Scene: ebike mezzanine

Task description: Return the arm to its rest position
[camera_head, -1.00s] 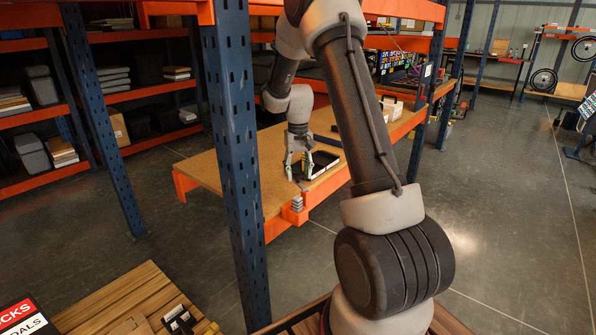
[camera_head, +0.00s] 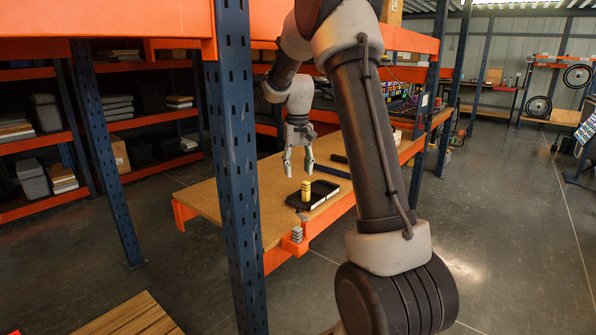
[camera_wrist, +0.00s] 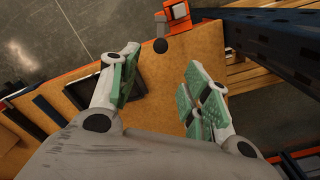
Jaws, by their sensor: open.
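My gripper (camera_head: 298,162) is open and empty above the wooden shelf board (camera_head: 231,196). It hangs over a black tray (camera_head: 318,197) with pale label strips on its side. The dark tray (camera_wrist: 130,88) shows partly behind the left finger there.
A blue perforated rack post (camera_head: 236,170) stands left of my arm, close to it. An orange beam (camera_head: 110,24) crosses above.

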